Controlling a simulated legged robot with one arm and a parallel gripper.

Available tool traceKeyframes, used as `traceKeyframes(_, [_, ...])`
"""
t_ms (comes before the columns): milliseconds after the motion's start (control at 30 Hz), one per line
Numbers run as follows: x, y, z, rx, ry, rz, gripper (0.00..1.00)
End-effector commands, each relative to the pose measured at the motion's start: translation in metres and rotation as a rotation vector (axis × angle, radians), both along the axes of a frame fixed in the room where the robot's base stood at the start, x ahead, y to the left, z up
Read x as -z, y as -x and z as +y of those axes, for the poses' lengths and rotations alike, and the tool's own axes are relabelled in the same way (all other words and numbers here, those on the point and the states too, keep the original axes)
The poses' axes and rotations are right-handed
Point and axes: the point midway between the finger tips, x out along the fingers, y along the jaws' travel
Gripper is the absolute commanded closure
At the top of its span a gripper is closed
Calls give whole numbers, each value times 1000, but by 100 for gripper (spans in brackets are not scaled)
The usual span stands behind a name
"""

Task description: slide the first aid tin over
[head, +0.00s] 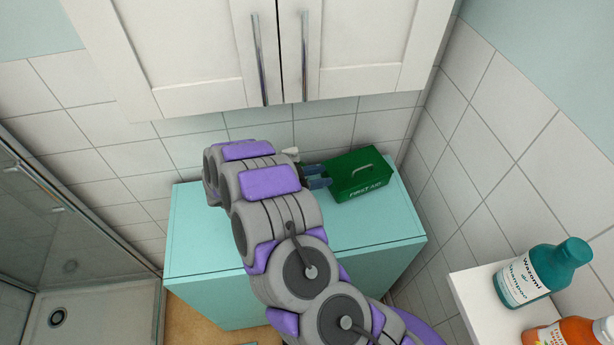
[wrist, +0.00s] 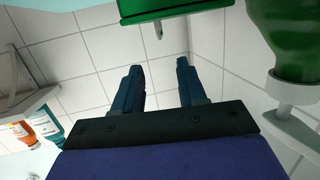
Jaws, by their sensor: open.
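The first aid tin (head: 355,185) is a dark green box with white lettering on its front and a handle on its lid. It sits at the back right of the teal cabinet top. My gripper (head: 319,177) is open and empty, close to the tin's left side; I cannot tell whether it touches. In the wrist view the picture is inverted. The tin (wrist: 170,10) is cut off at the top edge there, beyond the spread fingers of my gripper (wrist: 160,69), with nothing between them.
The teal cabinet (head: 370,262) has bare top in front of the tin. A green pump bottle (wrist: 295,30) stands close by in the wrist view. Tiled walls bound the back and right. White wall cupboards (head: 190,50) hang above. A white shelf at right holds a teal shampoo bottle (head: 555,265) and an orange bottle.

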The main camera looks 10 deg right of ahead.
Motion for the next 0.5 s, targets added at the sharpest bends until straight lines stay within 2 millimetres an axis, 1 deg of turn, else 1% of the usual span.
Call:
traceKeyframes(33, [-2,2,9,-2,0,-1,59])
traceKeyframes(200, [-6,6,29,-1,2,1,59])
traceKeyframes(333, [-7,7,35,1,1,2,59])
traceKeyframes(500, [-7,8,36,1,0,2,59])
